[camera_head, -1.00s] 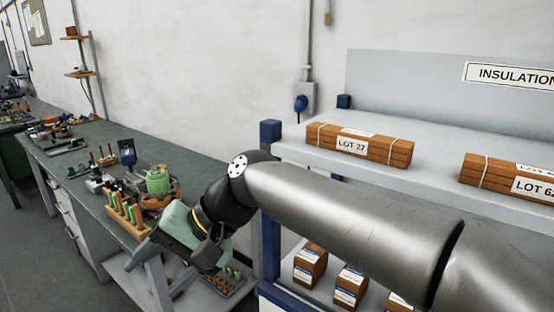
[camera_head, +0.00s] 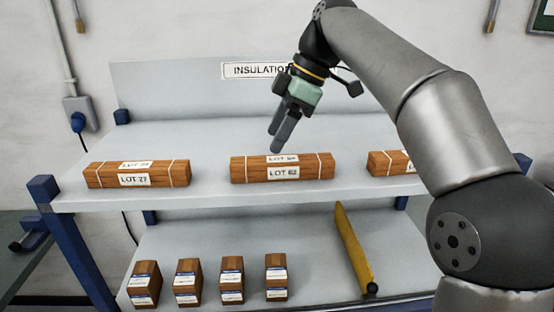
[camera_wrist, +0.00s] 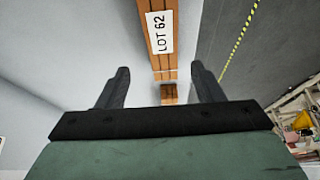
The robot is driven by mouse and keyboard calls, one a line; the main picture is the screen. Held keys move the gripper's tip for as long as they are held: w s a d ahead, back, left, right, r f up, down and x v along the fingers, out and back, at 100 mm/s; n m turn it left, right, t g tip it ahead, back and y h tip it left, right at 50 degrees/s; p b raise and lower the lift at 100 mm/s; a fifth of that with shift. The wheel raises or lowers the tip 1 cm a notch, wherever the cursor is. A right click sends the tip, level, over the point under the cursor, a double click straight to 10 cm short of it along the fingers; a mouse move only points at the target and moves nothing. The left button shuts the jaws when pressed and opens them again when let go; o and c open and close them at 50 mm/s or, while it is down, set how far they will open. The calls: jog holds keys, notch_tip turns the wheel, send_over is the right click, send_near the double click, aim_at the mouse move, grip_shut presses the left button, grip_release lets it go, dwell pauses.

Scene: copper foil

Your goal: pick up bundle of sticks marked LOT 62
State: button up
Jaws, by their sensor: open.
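The bundle of sticks marked LOT 62 (camera_head: 250,173) lies on the upper shelf (camera_head: 200,200), in the middle of the row. It is brown, bound with white bands near its ends, with white labels on top and front. My gripper (camera_head: 277,143) hangs just above and behind its top in the head view, fingers pointing down. In the wrist view the fingers (camera_wrist: 158,88) are apart with nothing between them. The LOT 62 bundle (camera_wrist: 153,8) shows there beyond the fingertips, its label turned sideways.
The LOT 27 bundle (camera_head: 97,176) lies to the left. Another bundle (camera_head: 380,164), partly hidden by my arm, lies to the right. The lower shelf holds several small labelled blocks (camera_head: 188,268) and a yellow bar-like object (camera_head: 352,248). Gaps separate the bundles.

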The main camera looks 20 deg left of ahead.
aim_at(283, 159)
jog(key=d, duration=0.3)
jog(key=shift+w+d+h, duration=0.15)
jog(key=shift+w+h, duration=0.15)
jog(key=x, duration=0.7)
jog(key=shift+w, duration=0.1)
jog(key=c, duration=1.2)
jog(key=shift+r, duration=0.1)
jog(key=shift+c, duration=0.4)
jog(key=shift+r, duration=0.1)
